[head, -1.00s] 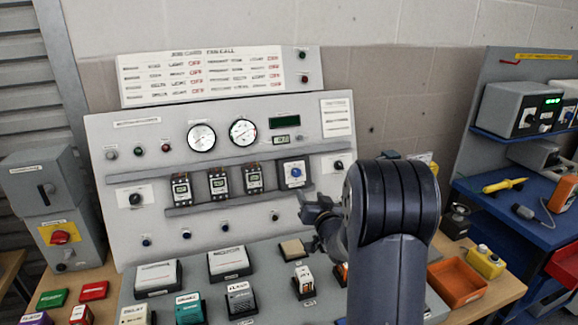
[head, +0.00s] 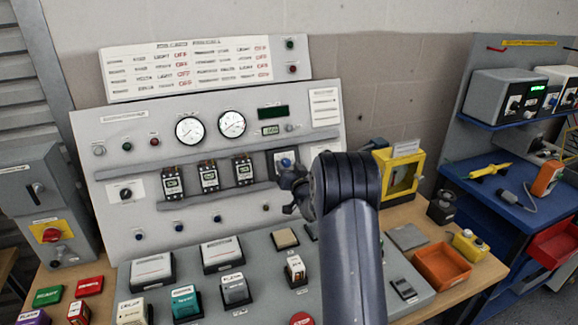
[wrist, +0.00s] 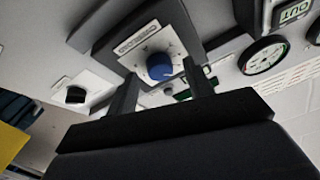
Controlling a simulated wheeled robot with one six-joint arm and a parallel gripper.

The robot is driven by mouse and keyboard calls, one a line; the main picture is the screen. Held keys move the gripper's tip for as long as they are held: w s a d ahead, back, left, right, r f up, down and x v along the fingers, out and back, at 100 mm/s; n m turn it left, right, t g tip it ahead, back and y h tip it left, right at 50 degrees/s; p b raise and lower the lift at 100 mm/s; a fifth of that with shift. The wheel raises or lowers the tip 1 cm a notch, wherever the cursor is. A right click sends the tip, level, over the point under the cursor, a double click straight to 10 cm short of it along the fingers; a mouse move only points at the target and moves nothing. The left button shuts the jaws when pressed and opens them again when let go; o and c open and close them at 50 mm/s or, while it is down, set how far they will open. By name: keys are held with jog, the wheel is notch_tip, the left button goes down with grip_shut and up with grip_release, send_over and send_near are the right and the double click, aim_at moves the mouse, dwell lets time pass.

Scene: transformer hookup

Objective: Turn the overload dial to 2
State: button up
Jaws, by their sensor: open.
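The overload dial (head: 285,162) is a blue knob on a white plate in a dark box, at the right end of the panel's device row. My arm partly hides it in the head view. My gripper (head: 288,180) is just in front of the dial. In the wrist view my open gripper (wrist: 159,74) has one finger on each side of the knob, with gaps visible. I cannot tell how deep the fingers reach or which number the dial points to.
A smaller black knob (wrist: 76,95) sits on a white plate beside the dial. Several breakers (head: 208,176) stand left of it, with round gauges (head: 232,124) above. A yellow frame (head: 402,172) and an orange tray (head: 442,265) are to the right on the bench.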

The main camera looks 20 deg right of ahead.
jog(key=shift+w, duration=0.1)
jog(key=c, duration=1)
jog(key=shift+o, duration=0.2)
jog(key=shift+f+n+b, duration=0.1)
jog(key=shift+n+b, duration=0.2)
jog(key=shift+b, duration=0.1)
